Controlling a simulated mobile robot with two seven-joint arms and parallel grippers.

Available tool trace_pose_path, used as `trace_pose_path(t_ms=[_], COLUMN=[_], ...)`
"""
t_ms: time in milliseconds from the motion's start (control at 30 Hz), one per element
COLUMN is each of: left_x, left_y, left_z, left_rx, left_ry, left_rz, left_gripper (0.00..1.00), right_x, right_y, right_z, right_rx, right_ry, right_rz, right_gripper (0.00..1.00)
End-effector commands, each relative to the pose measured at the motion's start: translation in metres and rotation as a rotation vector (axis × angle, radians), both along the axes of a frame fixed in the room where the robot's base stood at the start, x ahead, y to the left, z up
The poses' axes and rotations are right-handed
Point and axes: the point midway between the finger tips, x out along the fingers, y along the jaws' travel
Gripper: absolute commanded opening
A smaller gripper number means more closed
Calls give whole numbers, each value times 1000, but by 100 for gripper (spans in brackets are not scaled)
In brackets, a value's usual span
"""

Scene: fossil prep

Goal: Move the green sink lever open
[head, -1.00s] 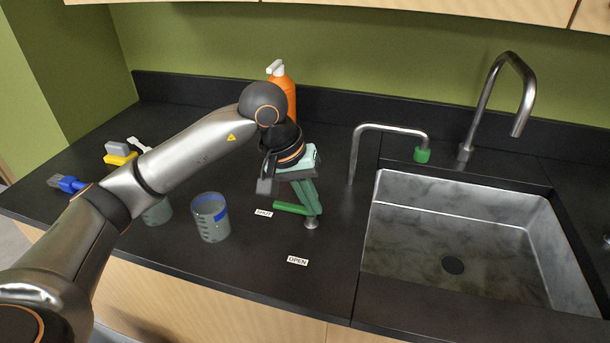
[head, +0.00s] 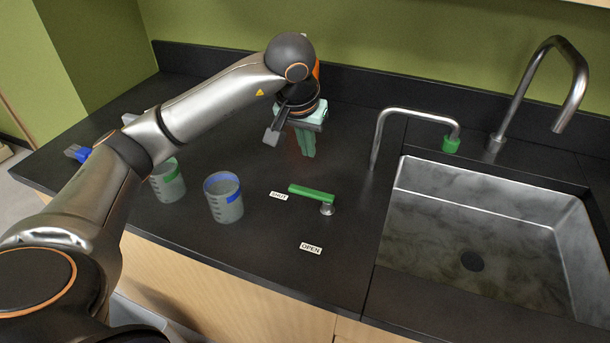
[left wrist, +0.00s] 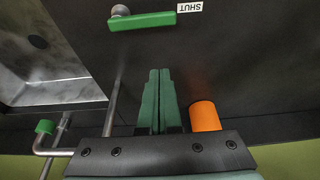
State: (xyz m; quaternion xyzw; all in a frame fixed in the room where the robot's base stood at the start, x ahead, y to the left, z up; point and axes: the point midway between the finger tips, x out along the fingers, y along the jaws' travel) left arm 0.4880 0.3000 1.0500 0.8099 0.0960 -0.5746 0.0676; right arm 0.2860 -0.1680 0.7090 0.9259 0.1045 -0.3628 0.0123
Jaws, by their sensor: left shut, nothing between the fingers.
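The green lever (head: 312,193) sits on a short metal post at the counter, left of the sink. Its free end points left, toward the SHUT label (head: 279,196); the OPEN label (head: 311,248) lies nearer the front edge. In the left wrist view the lever (left wrist: 143,21) is near the top edge, beside the SHUT label (left wrist: 190,7). My left gripper (head: 306,152) points down behind the lever, apart from it. Its green fingers (left wrist: 158,103) are together and empty. My right gripper is not in view.
A metal sink (head: 480,230) with a green-tipped tap (head: 452,145) and a tall faucet (head: 560,80) stands right. Two beakers, one blue-banded (head: 224,200) and one green-banded (head: 167,183), stand left of the lever. An orange bottle (left wrist: 204,116) is near my gripper.

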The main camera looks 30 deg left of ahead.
Motion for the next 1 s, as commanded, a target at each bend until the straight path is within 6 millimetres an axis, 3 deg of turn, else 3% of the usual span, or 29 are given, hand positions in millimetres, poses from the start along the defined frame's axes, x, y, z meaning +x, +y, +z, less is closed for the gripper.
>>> trace_pose_path(t_ms=[333,633,1000], left_x=[23,-10,-16], left_y=[5,-3,-4], left_z=[-73,-68,-68], left_rx=[-2,0,0], left_ry=[6,0,-1], left_rz=[2,-1,0], left_gripper=[0,0,0], right_x=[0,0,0], right_y=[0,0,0], right_z=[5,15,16], right_rx=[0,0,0], right_ry=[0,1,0], right_rz=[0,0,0], right_gripper=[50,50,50])
